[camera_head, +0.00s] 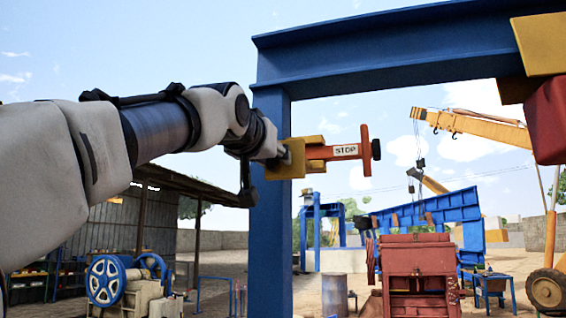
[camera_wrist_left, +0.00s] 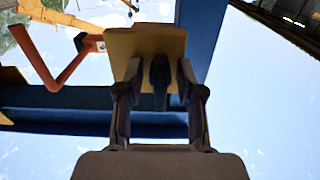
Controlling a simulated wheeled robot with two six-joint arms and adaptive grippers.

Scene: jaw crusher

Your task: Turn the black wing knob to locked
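The black wing knob (camera_wrist_left: 160,73) is in the left wrist view, in front of a yellow plate (camera_wrist_left: 122,44), edge-on and lengthwise in the picture. My left gripper (camera_wrist_left: 158,72) is open, with one finger on each side of the knob and a visible gap on both sides. In the head view my left gripper (camera_head: 284,156) is at the yellow plate (camera_head: 299,158) on a blue post; the knob is hidden there by the gripper and plate. My right gripper is in neither view.
A red-orange arm marked STOP (camera_head: 345,151) with a dark end sticks out right of the plate. A blue post (camera_head: 271,220) and overhead beam (camera_head: 390,50) frame the space. A red box (camera_head: 547,120) hangs at the right. Red machinery (camera_head: 418,265) and a yellow crane (camera_head: 475,128) stand farther back.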

